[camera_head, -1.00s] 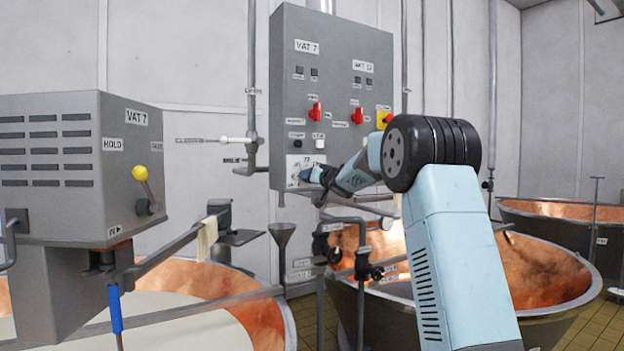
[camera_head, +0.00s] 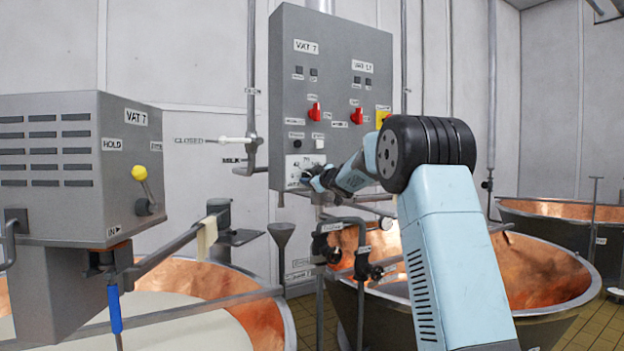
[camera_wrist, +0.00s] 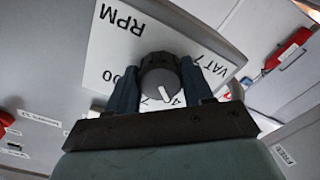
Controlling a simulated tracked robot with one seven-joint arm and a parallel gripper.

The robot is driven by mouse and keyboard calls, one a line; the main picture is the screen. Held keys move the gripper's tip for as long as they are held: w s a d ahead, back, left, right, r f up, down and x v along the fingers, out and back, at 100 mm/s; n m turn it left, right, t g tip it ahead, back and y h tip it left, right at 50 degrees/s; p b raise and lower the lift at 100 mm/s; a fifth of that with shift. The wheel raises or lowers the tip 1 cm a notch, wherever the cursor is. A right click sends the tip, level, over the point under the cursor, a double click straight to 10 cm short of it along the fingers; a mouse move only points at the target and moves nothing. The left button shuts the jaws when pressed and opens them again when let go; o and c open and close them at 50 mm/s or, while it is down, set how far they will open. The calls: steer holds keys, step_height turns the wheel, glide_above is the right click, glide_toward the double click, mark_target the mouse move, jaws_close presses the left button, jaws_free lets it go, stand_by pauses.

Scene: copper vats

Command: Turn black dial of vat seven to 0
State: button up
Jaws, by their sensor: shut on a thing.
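The black dial (camera_wrist: 157,84) sits on a white plate (camera_wrist: 113,48) marked RPM and VAT 7 in the wrist view. A pale pointer line shows on its face; the numbers around it are partly hidden by the fingers. My gripper (camera_wrist: 159,73) is shut on the dial, one blue finger on each side. In the head view, my gripper (camera_head: 309,178) is at the lower left of the grey control panel (camera_head: 335,30), in front of the plate (camera_head: 296,163). The dial itself is hard to make out there.
Red switches (camera_head: 314,112) and small buttons sit above the plate. A yellow-backed switch (camera_head: 383,115) is at the panel's right, partly behind my arm. Pipework with a valve (camera_head: 362,270) stands below the gripper. Copper vats (camera_head: 540,270) and a grey VAT 7 box (camera_head: 75,170) flank the panel.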

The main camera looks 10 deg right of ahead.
steer(key=n, duration=0.2)
steer(key=f+n, duration=0.1)
steer(key=n, duration=0.1)
steer(key=shift+d, duration=0.1)
steer(key=shift+r+n, duration=0.1)
steer(key=shift+n, duration=1.8)
steer(key=o, duration=0.8)
steer(key=shift+d, duration=0.1)
steer(key=shift+c, duration=0.2)
steer(key=shift+o, duration=1.3)
steer(key=shift+r, duration=0.25)
steer(key=shift+n, duration=0.3)
steer(key=v, duration=1.3)
steer(key=shift+s, duration=0.3)
